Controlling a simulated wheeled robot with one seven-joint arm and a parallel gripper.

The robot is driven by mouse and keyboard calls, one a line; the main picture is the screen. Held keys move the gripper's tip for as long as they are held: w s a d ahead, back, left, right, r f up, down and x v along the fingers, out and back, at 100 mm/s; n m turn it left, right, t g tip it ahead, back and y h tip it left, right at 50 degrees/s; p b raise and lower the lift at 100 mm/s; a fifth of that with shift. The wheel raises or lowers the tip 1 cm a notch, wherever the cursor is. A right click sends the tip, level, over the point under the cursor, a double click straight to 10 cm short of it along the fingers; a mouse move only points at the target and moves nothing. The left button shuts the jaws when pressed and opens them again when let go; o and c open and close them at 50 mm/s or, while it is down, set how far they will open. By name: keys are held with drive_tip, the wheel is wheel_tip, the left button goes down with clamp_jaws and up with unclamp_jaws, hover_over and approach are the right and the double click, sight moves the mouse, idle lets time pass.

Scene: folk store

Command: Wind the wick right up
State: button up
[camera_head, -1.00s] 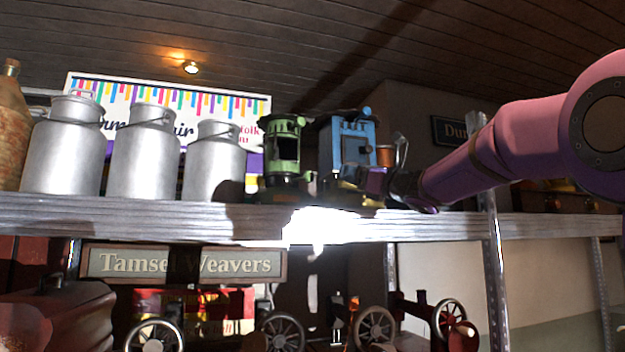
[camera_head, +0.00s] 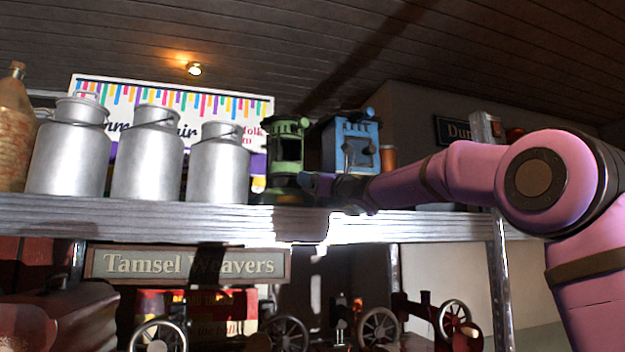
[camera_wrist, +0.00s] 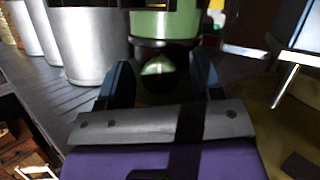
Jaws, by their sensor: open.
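A green stove-like heater (camera_head: 286,150) stands on the upper shelf, with a dark opening in its front; its lower front is partly hidden by my arm's end. My gripper (camera_head: 312,184) is just in front of and right of its base. In the wrist view the green body (camera_wrist: 166,22) is straight ahead above a dark base. A small round green knob (camera_wrist: 158,67) shows below the body, between the two fingers of my gripper (camera_wrist: 162,80). The fingers are apart, and I see no grip on the knob. The wick itself cannot be made out.
A blue heater (camera_head: 352,135) stands close at the right, partly behind my arm. Several metal milk cans (camera_head: 148,165) line the shelf at the left. The shelf's front edge (camera_head: 170,215) runs below my gripper. Wheeled models (camera_head: 377,327) fill the lower level.

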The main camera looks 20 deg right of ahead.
drive_tip(key=shift+w+a+r, duration=0.1)
drive_tip(key=c, duration=0.9)
